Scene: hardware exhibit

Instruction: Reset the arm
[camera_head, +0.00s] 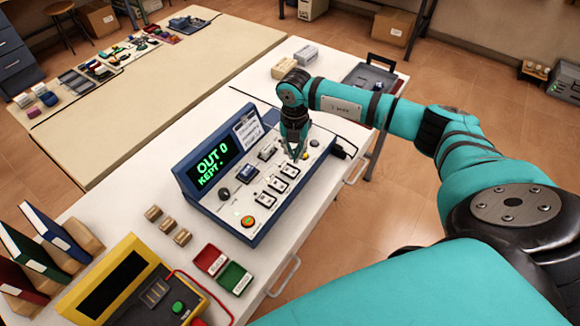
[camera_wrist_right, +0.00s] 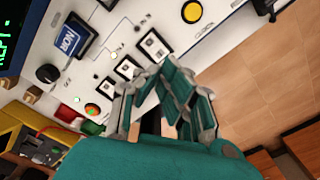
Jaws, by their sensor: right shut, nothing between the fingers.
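My right arm (camera_head: 370,108) reaches in from the right over the blue and white control panel (camera_head: 262,225). My right gripper (camera_head: 296,152) points down above the far right part of the panel; its fingers are closed together and empty. In the right wrist view the gripper (camera_wrist_right: 160,75) is beside the row of switches (camera_wrist_right: 127,68); I cannot tell whether it touches the panel. The panel's screen (camera_head: 213,163) reads "OUT 0" and "KEPT" in green. An orange-red button (camera_head: 248,221) sits at the panel's near end. My left gripper is not in view.
A yellow device (camera_head: 115,283) and red and green boxes (camera_head: 210,260) stand at the near left of the white table. Three small brown cylinders (camera_head: 168,226) lie beside the panel. A tray (camera_head: 372,76) and small boxes stand at the far end.

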